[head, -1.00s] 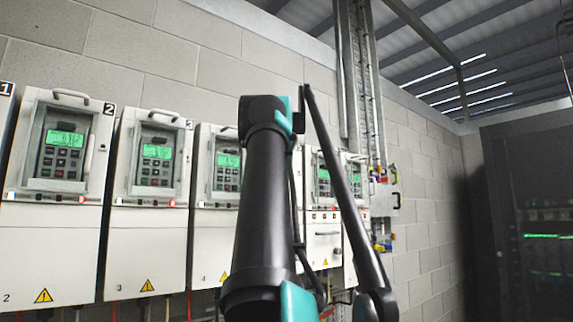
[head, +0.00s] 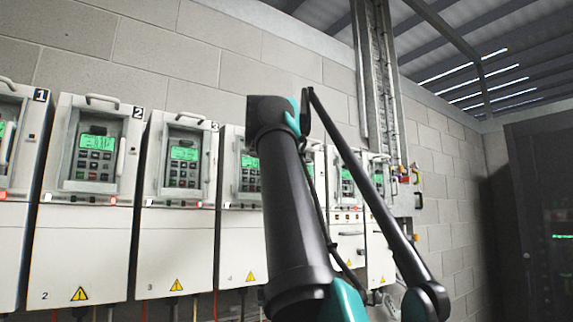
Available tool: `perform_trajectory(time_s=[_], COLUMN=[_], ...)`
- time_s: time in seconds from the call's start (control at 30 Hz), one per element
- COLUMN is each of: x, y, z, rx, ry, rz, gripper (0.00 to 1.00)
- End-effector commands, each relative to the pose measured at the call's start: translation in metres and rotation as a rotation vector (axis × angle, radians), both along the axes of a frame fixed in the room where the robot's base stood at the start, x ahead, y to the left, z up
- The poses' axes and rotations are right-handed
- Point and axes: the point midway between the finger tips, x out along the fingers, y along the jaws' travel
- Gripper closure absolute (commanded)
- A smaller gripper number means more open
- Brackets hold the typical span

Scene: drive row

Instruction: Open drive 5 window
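The drives stand in a row along the wall in the head view. Drive 5 is mostly hidden behind my arm; a sliver of a unit (head: 317,157) shows between the arm links, in the place after drive 4 (head: 246,245). No number can be read on it, and I cannot tell whether its window is open or shut. My gripper is not in view; only my black and teal arm links show, crossing the right middle of the picture.
Drives 1 (head: 10,230), 2 (head: 85,240) and 3 (head: 175,240) stand to the left, with handled window frames over green displays. More units (head: 378,240) stand to the right, beside a vertical cable tray (head: 378,80). A dark cabinet (head: 540,210) is at far right.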

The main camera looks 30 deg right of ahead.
Motion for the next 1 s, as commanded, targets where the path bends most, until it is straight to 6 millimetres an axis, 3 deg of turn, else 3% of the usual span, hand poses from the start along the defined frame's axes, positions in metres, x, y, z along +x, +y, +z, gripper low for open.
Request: perform_trajectory(time_s=[0.3, 0.33, 0.5, 0.83, 1.0], x=[0.002, 0.002, 0.002, 0.001, -0.013], y=[0.0, 0.0, -0.001, 0.0, 0.011], z=[0.004, 0.004, 0.003, 0.003, 0.003], rx=[-0.01, -0.01, -0.01, -0.011, -0.01], ry=[0.005, 0.005, 0.005, 0.005, 0.005], rz=[0.002, 0.002, 0.001, 0.001, 0.001], gripper=[1.0, 0.89, 0.69, 0.69, 0.69])
